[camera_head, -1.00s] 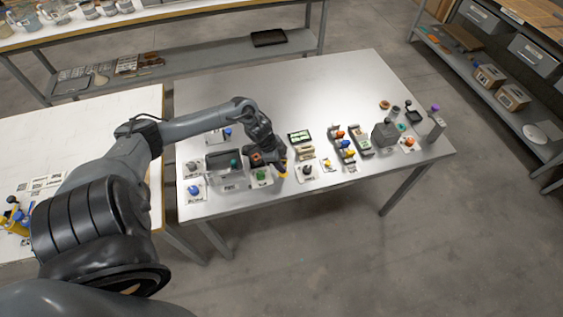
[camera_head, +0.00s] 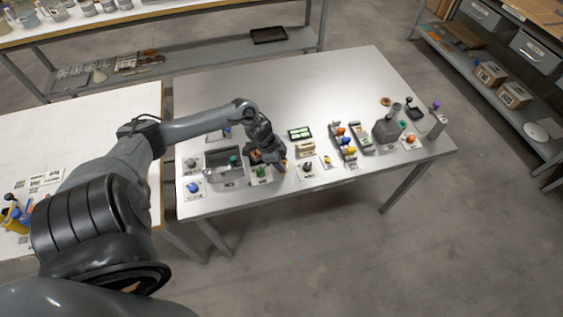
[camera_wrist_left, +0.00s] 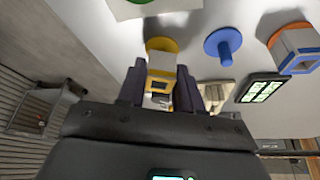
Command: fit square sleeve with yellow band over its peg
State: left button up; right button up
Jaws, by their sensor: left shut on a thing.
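My left gripper (camera_wrist_left: 160,85) is shut on a pale square sleeve with a yellow band (camera_wrist_left: 159,83). The sleeve's hollow end faces the wrist camera. A round yellow disc (camera_wrist_left: 162,44) shows right behind the sleeve's far end in the left wrist view. I cannot tell whether the sleeve is around a peg there or only in front of it. In the head view the left gripper (camera_head: 268,158) is low over the front part of the metal table, beside the green piece, and its fingers hide the sleeve. My right gripper is not in view.
A blue peg on a disc (camera_wrist_left: 226,45) and an orange-based piece with a blue square rim (camera_wrist_left: 298,58) stand near the sleeve. A grey bin (camera_head: 226,180) is left of the gripper; a lit display (camera_head: 300,132) is to its right. The table's back is clear.

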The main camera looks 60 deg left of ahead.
pick_arm(q)
jog(key=shift+f+b, duration=0.3)
jog(key=shift+f, duration=0.35)
jog(key=o, duration=1.1)
